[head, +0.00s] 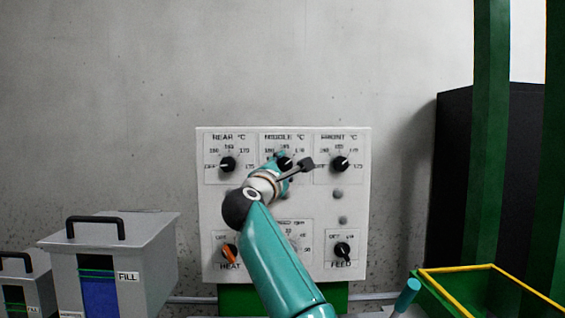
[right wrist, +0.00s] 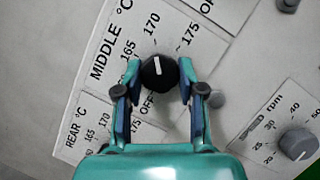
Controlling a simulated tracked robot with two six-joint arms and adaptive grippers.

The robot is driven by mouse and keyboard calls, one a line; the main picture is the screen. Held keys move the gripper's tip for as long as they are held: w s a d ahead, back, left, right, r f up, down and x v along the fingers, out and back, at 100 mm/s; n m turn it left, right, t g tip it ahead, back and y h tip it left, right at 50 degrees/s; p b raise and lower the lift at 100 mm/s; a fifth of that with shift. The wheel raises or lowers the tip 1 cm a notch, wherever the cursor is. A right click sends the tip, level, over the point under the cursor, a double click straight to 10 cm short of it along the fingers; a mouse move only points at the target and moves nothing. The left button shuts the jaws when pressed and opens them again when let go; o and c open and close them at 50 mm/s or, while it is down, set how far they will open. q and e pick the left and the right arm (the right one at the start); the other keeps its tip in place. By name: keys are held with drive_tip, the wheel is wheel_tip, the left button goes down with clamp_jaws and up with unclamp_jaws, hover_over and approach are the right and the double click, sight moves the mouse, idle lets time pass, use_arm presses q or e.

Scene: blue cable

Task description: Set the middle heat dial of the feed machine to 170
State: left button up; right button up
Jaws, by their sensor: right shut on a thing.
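The middle heat dial (right wrist: 158,73) is a black knob on the MIDDLE °C plate (right wrist: 103,65). In the right wrist view it sits between the fingertips of my right gripper (right wrist: 159,84), which is shut on it. The dial's white mark points up in that view, roughly toward the printed 170. In the head view the dial (head: 286,163) is partly covered by my right gripper (head: 281,166) and arm. The feed machine (head: 209,207) is a pale panel against the wall. My left gripper is not in view.
The REAR dial (head: 228,164) and FRONT dial (head: 341,164) flank the middle one. Below are the orange HEAT switch (head: 229,253), the black FEED switch (head: 342,250) and the rpm knob (right wrist: 298,143). Grey FILL bins stand left; a yellow-rimmed green container (head: 437,287) stands right.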

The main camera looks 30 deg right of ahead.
drive_tip(key=shift+w+f, duration=0.1)
drive_tip(key=shift+f, duration=0.2)
drive_tip(key=o, duration=1.1)
drive_tip(key=shift+d, duration=0.1)
drive_tip(key=shift+o, duration=0.2)
drive_tip(key=shift+r, duration=0.2)
drive_tip(key=shift+a, duration=0.2)
drive_tip(key=shift+s+a, duration=0.25)
drive_tip(key=shift+s, duration=0.05)
drive_tip(key=v, duration=1.1)
